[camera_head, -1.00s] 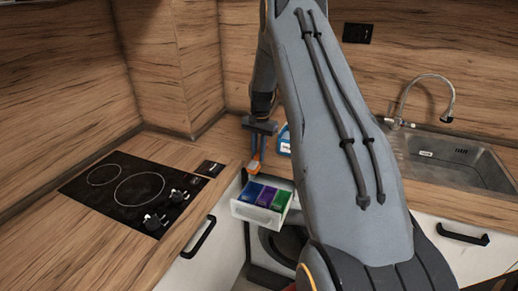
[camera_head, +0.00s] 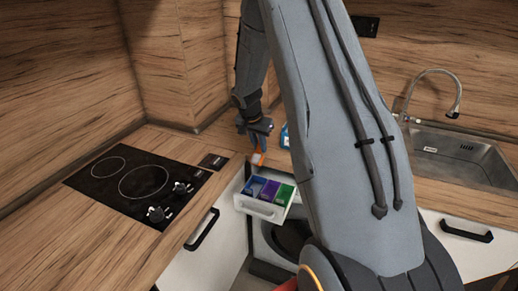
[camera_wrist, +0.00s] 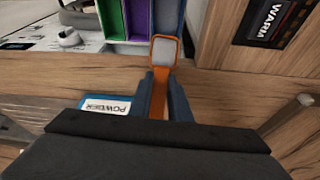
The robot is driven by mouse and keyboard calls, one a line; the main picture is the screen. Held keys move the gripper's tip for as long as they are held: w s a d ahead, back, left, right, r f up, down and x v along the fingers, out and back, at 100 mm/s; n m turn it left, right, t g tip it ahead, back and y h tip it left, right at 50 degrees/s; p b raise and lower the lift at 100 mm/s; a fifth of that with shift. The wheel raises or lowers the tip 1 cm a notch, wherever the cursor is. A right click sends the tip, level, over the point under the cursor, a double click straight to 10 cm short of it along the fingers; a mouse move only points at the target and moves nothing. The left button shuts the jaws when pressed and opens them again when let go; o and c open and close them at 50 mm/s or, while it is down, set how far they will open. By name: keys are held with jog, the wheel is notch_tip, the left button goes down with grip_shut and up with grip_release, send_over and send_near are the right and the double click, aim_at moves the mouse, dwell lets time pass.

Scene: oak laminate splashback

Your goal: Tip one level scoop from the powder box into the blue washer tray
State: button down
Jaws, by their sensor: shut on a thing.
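My gripper (camera_wrist: 160,88) is shut on the orange handle of a scoop (camera_wrist: 164,38). In the wrist view the scoop bowl looks level and shows a flat pale grey fill, like powder. The bowl is at the near edge of the open washer drawer, in line with its blue tray (camera_wrist: 171,14). In the head view the blue tray (camera_head: 252,187) is the leftmost compartment, and my gripper (camera_head: 259,146) is above the counter behind it. The powder box (camera_wrist: 107,105), blue with a white POWDER label, is beside my gripper, partly hidden by it.
Purple (camera_head: 270,190) and green (camera_head: 284,194) compartments adjoin the blue one. The hob (camera_head: 135,185) is to the left and the sink (camera_head: 465,155) to the right.

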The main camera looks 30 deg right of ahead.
jog(key=shift+s+a+r+t+h+b, duration=0.15)
jog(key=shift+a+r+t+h+b, duration=0.35)
jog(key=shift+b, duration=3.5)
jog(key=h+b, duration=0.1)
jog(key=b, duration=0.6)
jog(key=s+a+t+h+b, duration=0.1)
jog(key=b, duration=0.6)
jog(key=a+t+h+b, duration=0.1)
jog(key=h+b, duration=0.1)
jog(key=b, duration=0.5)
jog(key=shift+s+r+b, duration=0.2)
jog(key=shift+s+b, duration=0.05)
jog(key=shift+b, duration=0.15)
jog(key=b, duration=0.4)
jog(key=a+t+h+b, duration=0.1)
jog(key=b, duration=0.3)
jog(key=shift+s+r+h, duration=0.15)
jog(key=shift+s+h, duration=0.15)
jog(key=shift+s, duration=0.05)
jog(key=t+h+b, duration=0.1)
jog(key=b, duration=0.4)
jog(key=s+a+h+b, duration=0.1)
jog(key=b, duration=0.4)
jog(key=shift+a+f+t+b, duration=0.1)
jog(key=shift+f+t+b, duration=0.2)
jog(key=shift+t+b, duration=0.1)
